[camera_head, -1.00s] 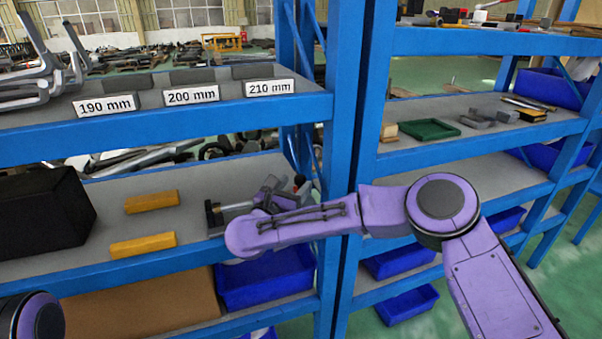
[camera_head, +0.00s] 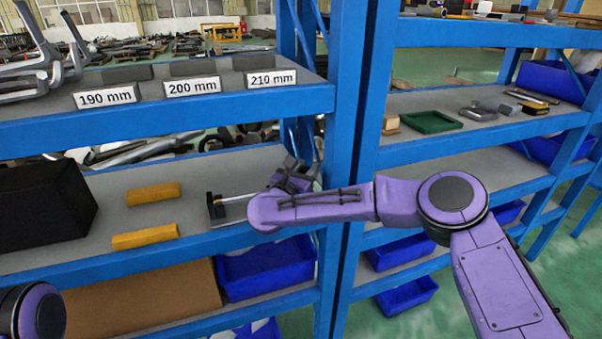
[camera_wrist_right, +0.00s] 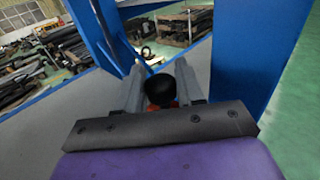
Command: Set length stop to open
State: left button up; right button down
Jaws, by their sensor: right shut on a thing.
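The length stop is on the lower shelf, with a dark upright end plate (camera_head: 215,208) and a thin metal rod (camera_head: 238,199) running right toward my gripper. My right gripper (camera_head: 294,176) is at the right end of that shelf beside the blue post, partly hidden by my own forearm. In the right wrist view its two grey fingers stand on either side of a round black knob (camera_wrist_right: 160,89) with a bit of red under it. The gripper is shut on this knob part. How the knob joins the rod is hidden. My left gripper is out of view.
Two yellow blocks (camera_head: 153,194) and a black box (camera_head: 42,212) lie left on the same shelf. The upper shelf carries labels 190 mm (camera_head: 106,96), 200 mm (camera_head: 193,87) and 210 mm (camera_head: 271,79). A blue post (camera_head: 350,110) stands close right of the gripper.

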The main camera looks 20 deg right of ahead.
jog(key=shift+d+f, duration=0.1)
jog(key=shift+d, duration=0.6)
jog(key=shift+r, duration=0.2)
jog(key=c, duration=0.8)
grip_release()
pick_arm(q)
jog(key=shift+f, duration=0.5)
pick_arm(e)
jog(key=shift+f, duration=0.1)
